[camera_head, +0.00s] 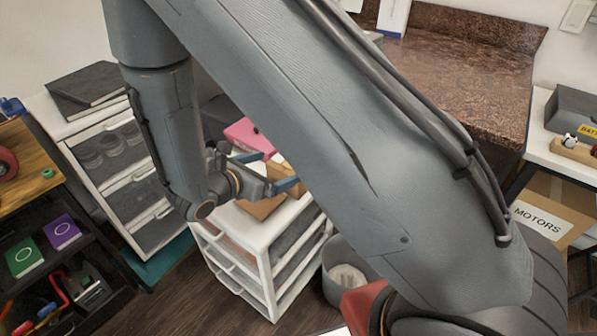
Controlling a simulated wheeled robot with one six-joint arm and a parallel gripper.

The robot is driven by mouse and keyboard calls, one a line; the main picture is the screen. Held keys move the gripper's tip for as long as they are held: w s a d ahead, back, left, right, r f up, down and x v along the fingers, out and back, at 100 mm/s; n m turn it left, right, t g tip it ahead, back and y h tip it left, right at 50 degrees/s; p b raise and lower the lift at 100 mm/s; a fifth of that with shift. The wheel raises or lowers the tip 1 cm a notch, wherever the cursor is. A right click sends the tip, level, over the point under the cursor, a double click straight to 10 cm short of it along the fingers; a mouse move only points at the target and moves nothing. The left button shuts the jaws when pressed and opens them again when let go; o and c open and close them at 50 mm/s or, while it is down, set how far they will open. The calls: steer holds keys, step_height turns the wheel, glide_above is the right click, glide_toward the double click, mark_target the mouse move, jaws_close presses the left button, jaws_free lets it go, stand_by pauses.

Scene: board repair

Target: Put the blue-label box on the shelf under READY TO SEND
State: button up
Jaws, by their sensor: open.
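My gripper (267,171) is open, with its two blue-grey fingers apart above a white drawer unit (267,262). A tan, box-like thing (262,208) lies on the unit beneath and beside the fingers, partly hidden by the gripper. I cannot tell whether they touch, and I see no blue label on it. A pink thing (247,136) lies behind the fingers. No READY TO SEND sign can be read. A dark shelf (62,212) at the lower left holds a green box (25,257) and a purple box (62,231).
My arm hides much of the middle. Another drawer unit (122,180) carries a black book (88,90). A grey bin (343,262) stands right of the nearer unit. A brown counter (455,75) is behind; a MOTORS carton (545,215) is at right.

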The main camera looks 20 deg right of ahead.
steer(key=p+x, duration=0.1)
steer(key=x, duration=1)
steer(key=shift+d+f, duration=0.15)
steer(key=shift+f, duration=0.05)
steer(key=c, duration=0.9)
steer(key=shift+r, duration=0.15)
